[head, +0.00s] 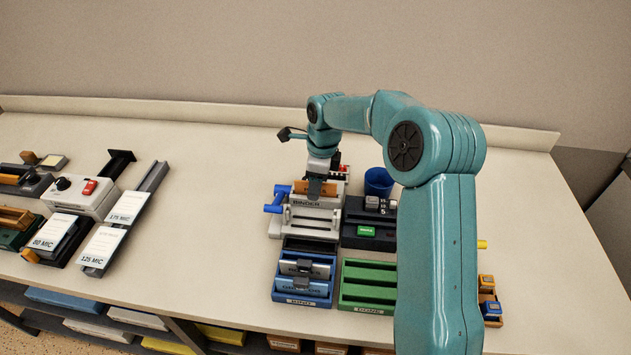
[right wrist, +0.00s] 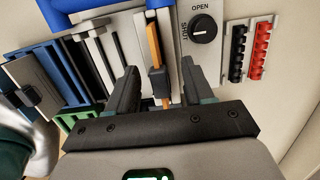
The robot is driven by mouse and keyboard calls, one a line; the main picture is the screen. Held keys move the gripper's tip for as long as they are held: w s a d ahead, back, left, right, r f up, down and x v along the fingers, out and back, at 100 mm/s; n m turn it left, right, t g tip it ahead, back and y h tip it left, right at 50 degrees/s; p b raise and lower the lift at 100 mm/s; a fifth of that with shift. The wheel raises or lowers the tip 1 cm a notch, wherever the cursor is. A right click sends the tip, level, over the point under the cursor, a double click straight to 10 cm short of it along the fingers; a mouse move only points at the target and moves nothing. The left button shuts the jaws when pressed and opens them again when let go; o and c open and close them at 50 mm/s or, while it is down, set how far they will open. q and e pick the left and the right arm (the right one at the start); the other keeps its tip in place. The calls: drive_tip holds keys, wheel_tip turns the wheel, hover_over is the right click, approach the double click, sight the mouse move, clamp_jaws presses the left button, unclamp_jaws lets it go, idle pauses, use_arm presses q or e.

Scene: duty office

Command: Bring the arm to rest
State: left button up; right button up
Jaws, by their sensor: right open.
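My right arm reaches over the table in the head view, and its gripper (head: 315,188) hangs pointing down over the grey binder (head: 312,228). The binder has a blue handle (head: 274,203) at its left. In the right wrist view the jaws (right wrist: 158,78) are open, one finger on each side of an orange piece (right wrist: 154,48) that stands in the binder. A gap shows between the piece and the fingers; I cannot tell how deep they reach. A black knob marked OPEN and SHUT (right wrist: 204,29) is beside it. My left gripper is out of view.
A blue tray (head: 303,300) with grey pieces and a green tray marked DONE (head: 367,296) stand in front of the binder. A blue cup (head: 379,181) and a dark device (head: 364,241) stand right of it. A white machine (head: 84,197) is at left. The table's back is clear.

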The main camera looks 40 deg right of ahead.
drive_tip(key=shift+r+p, duration=3.4)
drive_tip(key=shift+r, duration=1.15)
drive_tip(key=shift+f, duration=0.1)
drive_tip(key=shift+s+a, duration=0.1)
